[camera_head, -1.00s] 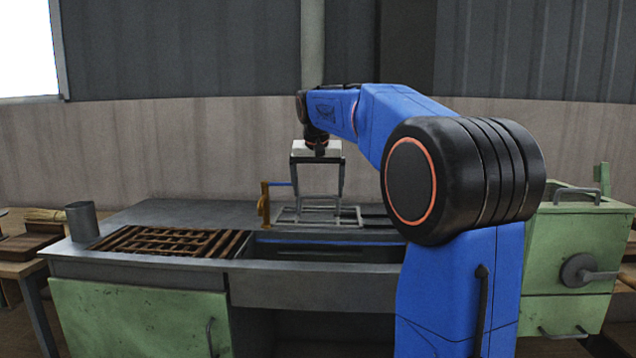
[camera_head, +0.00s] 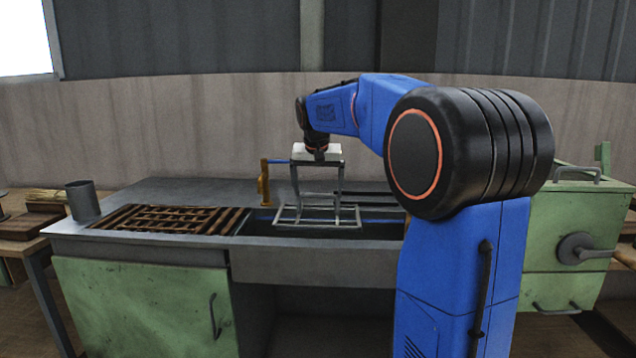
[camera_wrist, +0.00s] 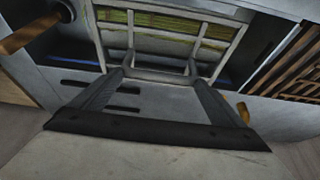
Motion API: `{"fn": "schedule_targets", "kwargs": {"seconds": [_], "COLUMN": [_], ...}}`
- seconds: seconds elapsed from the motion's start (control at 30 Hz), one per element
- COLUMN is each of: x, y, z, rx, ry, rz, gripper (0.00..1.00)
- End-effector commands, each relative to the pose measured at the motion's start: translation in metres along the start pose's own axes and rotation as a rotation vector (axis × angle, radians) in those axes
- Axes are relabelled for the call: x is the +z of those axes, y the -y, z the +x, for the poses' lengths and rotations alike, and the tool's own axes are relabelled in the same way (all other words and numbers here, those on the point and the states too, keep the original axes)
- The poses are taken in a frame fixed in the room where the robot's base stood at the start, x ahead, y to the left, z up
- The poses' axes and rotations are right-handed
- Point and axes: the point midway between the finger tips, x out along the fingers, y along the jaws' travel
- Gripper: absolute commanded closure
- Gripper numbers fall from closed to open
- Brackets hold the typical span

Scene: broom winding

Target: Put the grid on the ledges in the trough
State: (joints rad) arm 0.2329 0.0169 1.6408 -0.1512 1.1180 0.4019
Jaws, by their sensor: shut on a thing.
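The grid (camera_head: 347,222), a pale grey metal frame with crossbars, hangs over the trough (camera_head: 258,228), a dark sunken basin in the bench top. In the wrist view, the grid (camera_wrist: 143,72) fills the top middle, and greenish strips show between its bars. My gripper (camera_head: 317,205) is shut on the grid, with its two long grey fingers reaching down to it. The ledges are not clearly seen; a blue strip (camera_head: 376,218) runs along the trough's far side. I cannot tell whether the grid touches the trough.
A brown slatted lattice (camera_head: 175,219) lies on the bench left of the trough. A grey metal cup (camera_head: 82,201) stands at the bench's left end. An orange-brown post (camera_head: 263,188) with a blue bar rises behind the trough. A green cabinet (camera_head: 575,215) stands at right.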

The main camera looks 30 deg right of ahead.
Motion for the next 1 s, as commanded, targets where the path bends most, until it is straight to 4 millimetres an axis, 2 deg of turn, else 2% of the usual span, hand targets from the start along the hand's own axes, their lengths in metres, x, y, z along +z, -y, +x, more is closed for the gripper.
{"fn": "schedule_targets", "kwargs": {"seconds": [1.0], "x": [0.028], "y": [0.000], "z": [0.067], "rx": [0.000], "ry": [0.000], "rz": [0.000], "gripper": [0.69]}}
